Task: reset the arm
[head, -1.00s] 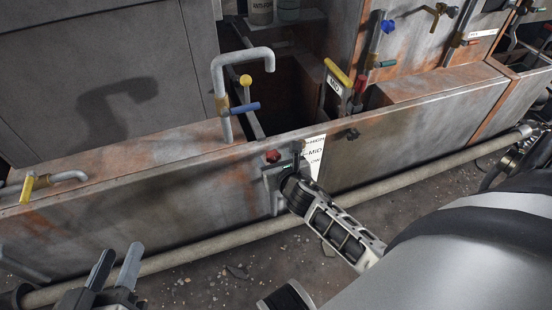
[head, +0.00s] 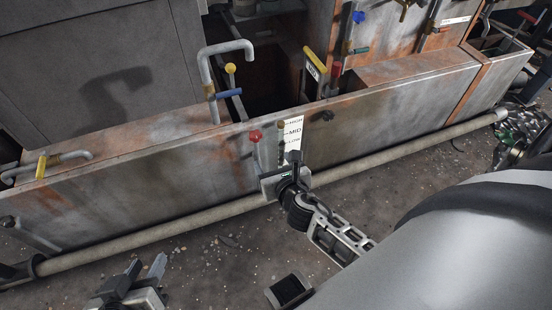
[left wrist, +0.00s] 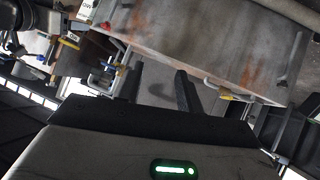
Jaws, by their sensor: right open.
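My right gripper (head: 281,174) is in front of the low rusty metal wall (head: 400,118), just below a white label (head: 292,132) reading HIGH, MID and LOW. Its jaws are open, with no object visible between them. I cannot tell whether it touches the wall. My left gripper (head: 147,268) is low in the head view, over the floor and apart from the wall. Its two dark fingers stand apart and empty. They also show in the left wrist view (left wrist: 161,75).
A red knob (head: 255,136) is left of the label. Bent pipes, a yellow-topped lever (head: 315,61) and a blue handle (head: 229,94) rise behind the wall. A long pipe (head: 150,232) runs along its foot. The gravelly floor (head: 215,262) has open room.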

